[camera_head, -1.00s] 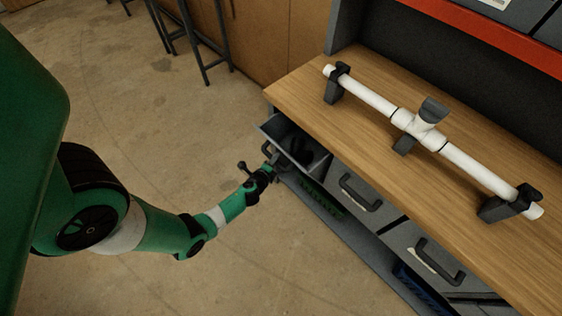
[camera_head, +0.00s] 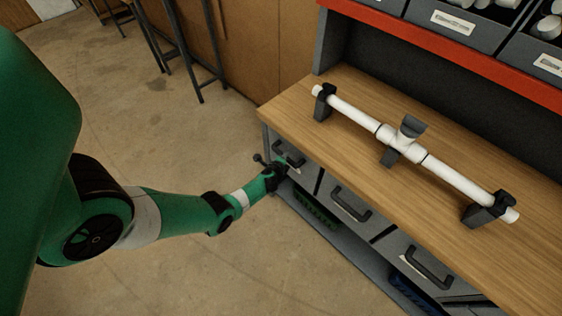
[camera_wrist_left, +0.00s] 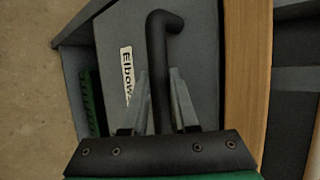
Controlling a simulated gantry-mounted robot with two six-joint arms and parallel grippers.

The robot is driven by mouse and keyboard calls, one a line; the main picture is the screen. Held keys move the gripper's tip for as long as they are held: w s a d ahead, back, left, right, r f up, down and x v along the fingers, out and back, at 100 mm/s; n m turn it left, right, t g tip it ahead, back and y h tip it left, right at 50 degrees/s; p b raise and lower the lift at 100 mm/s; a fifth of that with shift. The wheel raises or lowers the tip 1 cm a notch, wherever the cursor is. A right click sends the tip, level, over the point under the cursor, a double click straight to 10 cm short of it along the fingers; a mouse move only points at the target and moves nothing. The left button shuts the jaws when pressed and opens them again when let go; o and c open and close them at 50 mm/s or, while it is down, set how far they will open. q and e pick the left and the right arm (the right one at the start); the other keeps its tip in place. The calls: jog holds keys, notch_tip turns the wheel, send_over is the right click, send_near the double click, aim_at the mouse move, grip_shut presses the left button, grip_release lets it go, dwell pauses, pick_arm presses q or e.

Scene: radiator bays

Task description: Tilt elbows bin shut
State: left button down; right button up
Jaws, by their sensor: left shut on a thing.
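The elbows bin (camera_head: 300,172) is the leftmost grey bin under the workbench. Its front looks about in line with the neighbouring bin fronts, and its inside does not show. In the left wrist view its grey front (camera_wrist_left: 195,70) carries a white label (camera_wrist_left: 127,75) reading "Elbow", partly covered. My left gripper (camera_head: 284,166) is at this front. In the left wrist view its two fingers (camera_wrist_left: 160,88) are on either side of the black bar handle (camera_wrist_left: 158,50), shut on it. My right gripper is not in view.
Two more grey bins with black handles (camera_head: 351,204) (camera_head: 432,268) sit along the bench to the right. The wooden bench top (camera_head: 295,105) holds a white pipe assembly (camera_head: 455,180) on dark clamps. Green (camera_head: 312,207) and blue crates stand below.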

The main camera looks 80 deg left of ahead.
pick_arm(q)
jog(key=shift+w+a, duration=0.1)
jog(key=shift+w, duration=0.05)
dwell(0.4)
jog(key=c, duration=1.1)
grip_release()
jog(key=shift+c, duration=0.2)
jog(key=shift+o, duration=0.8)
jog(key=shift+w+a, duration=0.1)
jog(key=shift+w, duration=0.1)
